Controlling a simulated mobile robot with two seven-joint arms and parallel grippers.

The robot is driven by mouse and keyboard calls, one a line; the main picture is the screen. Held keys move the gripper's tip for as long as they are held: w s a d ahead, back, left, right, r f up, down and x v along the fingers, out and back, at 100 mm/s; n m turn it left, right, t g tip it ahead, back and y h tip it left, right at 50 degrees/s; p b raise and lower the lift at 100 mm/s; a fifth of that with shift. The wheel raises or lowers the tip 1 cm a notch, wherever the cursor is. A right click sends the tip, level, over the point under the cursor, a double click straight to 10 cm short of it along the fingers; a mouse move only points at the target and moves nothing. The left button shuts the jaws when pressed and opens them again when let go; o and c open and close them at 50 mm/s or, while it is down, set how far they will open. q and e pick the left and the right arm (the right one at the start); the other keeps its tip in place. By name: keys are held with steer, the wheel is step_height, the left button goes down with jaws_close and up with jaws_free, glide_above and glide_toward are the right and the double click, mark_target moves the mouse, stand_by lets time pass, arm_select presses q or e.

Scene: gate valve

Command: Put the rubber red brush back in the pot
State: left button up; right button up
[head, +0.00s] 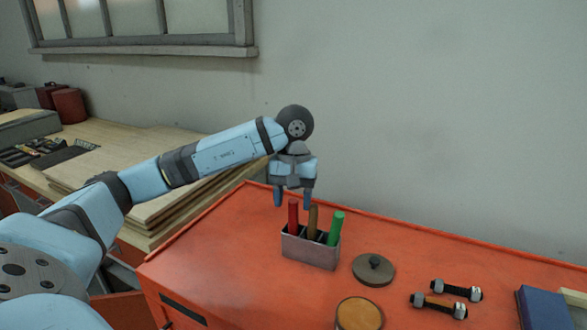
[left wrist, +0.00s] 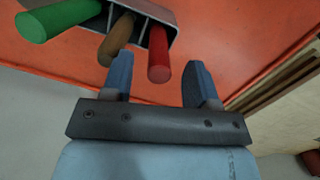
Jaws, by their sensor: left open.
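The red brush (head: 293,214) stands upright in the left compartment of a grey metal pot (head: 310,252) on the orange bench. Only its handle shows. A brown handle (head: 313,221) stands in the middle compartment and a green handle (head: 336,227) leans in the right one. My left gripper (head: 293,202) is open, pointing down just above the pot. In the left wrist view the red handle (left wrist: 159,55) shows between the spread fingertips (left wrist: 160,68), and no finger is seen closed on it. My right gripper is not in view.
A dark round lid (head: 374,269), a round wooden-topped tin (head: 359,315) and two dumbbell-shaped parts (head: 456,290) lie right of the pot. A blue box (head: 544,308) is at the far right. Stacked boards (head: 140,180) lie behind left. The bench's left part is clear.

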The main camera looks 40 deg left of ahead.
arm_select(q)
step_height(320, 180, up, 12)
steer(key=w+p, duration=0.1)
steer(key=p, duration=0.1)
steer(key=shift+a, duration=0.35)
steer(key=shift+f, duration=0.15)
